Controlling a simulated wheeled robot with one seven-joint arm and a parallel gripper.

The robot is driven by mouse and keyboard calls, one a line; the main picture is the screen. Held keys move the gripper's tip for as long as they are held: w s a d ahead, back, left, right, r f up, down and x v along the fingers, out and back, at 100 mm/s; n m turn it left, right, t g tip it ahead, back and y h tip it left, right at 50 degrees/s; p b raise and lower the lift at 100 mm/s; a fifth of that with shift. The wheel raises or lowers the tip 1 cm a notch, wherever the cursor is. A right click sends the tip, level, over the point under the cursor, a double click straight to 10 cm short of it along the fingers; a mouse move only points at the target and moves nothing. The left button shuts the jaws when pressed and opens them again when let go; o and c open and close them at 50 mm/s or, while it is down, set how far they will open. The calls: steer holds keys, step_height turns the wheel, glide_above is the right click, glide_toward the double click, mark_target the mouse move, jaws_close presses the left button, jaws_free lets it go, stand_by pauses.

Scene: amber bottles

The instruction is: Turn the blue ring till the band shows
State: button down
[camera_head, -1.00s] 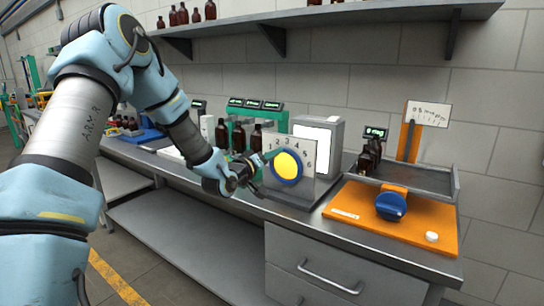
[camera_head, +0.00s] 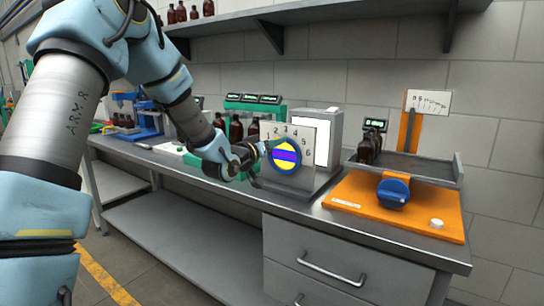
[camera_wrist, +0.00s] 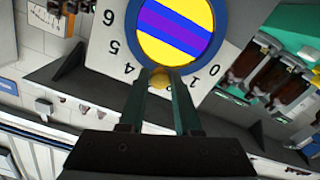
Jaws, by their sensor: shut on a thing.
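The blue ring (camera_head: 300,161) is on an upright grey plate (camera_head: 305,140) with numbers printed around it. Inside the ring is a yellow disc (camera_head: 284,143), crossed by a purple band (camera_head: 284,155) with blue next to it. In the wrist view the ring (camera_wrist: 222,28) surrounds the same disc, and the purple band (camera_wrist: 172,30) shows across its middle between blue stripes. My gripper (camera_wrist: 161,76) is at the ring's edge, shut on a small amber-brown knob (camera_wrist: 160,80) there. In the head view my gripper (camera_head: 262,150) is at the ring's left side.
An orange board (camera_head: 345,203) with a blue round knob (camera_head: 393,193) and a white cap (camera_head: 437,223) lies to the right. A grey tray (camera_head: 425,168) is behind it. Amber bottles (camera_head: 236,130) stand behind my arm. A shelf (camera_head: 340,18) hangs above.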

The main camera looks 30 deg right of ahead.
steer(key=shift+s+d+m+b, duration=0.1)
steer(key=shift+s+m+b, duration=0.1)
steer(key=shift+m+b, duration=0.3)
steer(key=c, duration=0.6)
jaws_free()
steer(key=b+v, duration=0.2)
steer(key=v, duration=0.9)
steer(key=shift+b, duration=0.3)
steer(key=shift+w, duration=0.1)
